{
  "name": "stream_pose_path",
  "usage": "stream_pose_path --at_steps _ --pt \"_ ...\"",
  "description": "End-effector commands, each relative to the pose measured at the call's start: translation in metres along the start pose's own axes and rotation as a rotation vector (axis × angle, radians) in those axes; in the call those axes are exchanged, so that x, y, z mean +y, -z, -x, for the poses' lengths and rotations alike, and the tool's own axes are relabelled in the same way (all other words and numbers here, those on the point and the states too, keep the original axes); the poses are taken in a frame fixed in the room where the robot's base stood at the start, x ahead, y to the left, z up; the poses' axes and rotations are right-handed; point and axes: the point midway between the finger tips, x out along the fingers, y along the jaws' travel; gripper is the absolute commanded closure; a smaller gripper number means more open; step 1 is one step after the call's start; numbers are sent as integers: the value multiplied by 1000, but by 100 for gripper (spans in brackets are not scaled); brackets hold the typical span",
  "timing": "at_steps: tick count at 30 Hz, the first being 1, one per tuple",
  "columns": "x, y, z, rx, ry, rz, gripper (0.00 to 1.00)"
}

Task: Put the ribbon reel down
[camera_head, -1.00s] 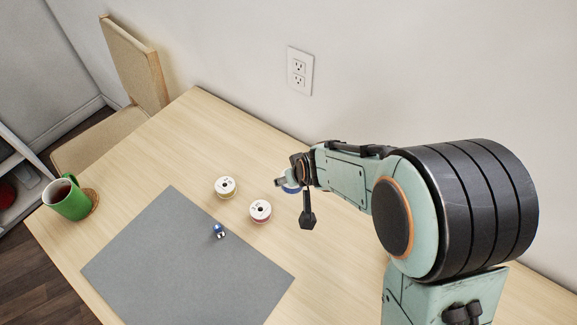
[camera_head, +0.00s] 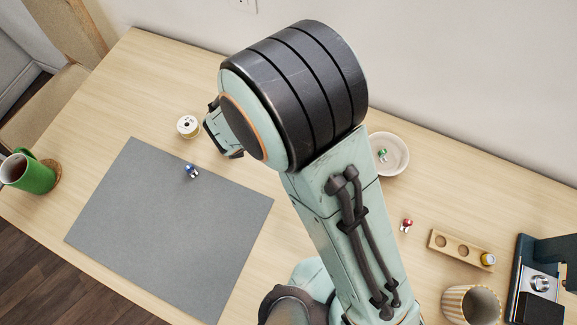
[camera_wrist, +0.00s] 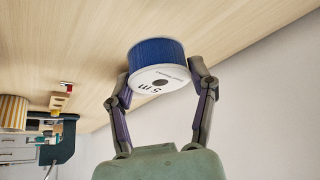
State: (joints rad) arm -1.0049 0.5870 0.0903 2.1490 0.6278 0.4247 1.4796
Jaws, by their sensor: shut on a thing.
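The ribbon reel (camera_wrist: 154,52), with blue ribbon and a white face marked "5 m", is in the wrist view. My gripper (camera_wrist: 159,72) is shut on it, one finger at each side. The reel is close to the wooden tabletop (camera_wrist: 60,50); I cannot tell whether it touches. In the head view my arm hides the held reel and my fingers. Another reel, white with a yellowish edge (camera_head: 188,126), stands on the table left of my arm.
A grey mat (camera_head: 165,230) with a small blue item (camera_head: 191,171) lies at left, near a green mug (camera_head: 35,176). Right of my arm are a white dish (camera_head: 396,142), a wooden holder (camera_head: 455,248), a striped cup (camera_head: 470,306) and a dark blue machine (camera_head: 540,255).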

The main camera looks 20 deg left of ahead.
Motion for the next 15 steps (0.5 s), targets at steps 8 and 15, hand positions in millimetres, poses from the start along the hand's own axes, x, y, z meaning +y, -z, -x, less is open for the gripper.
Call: stream_pose_path --at_steps 8,15 --pt "-1 -34 -7 2 42 80 71" --pt "-2 -51 -36 1 44 81 71"
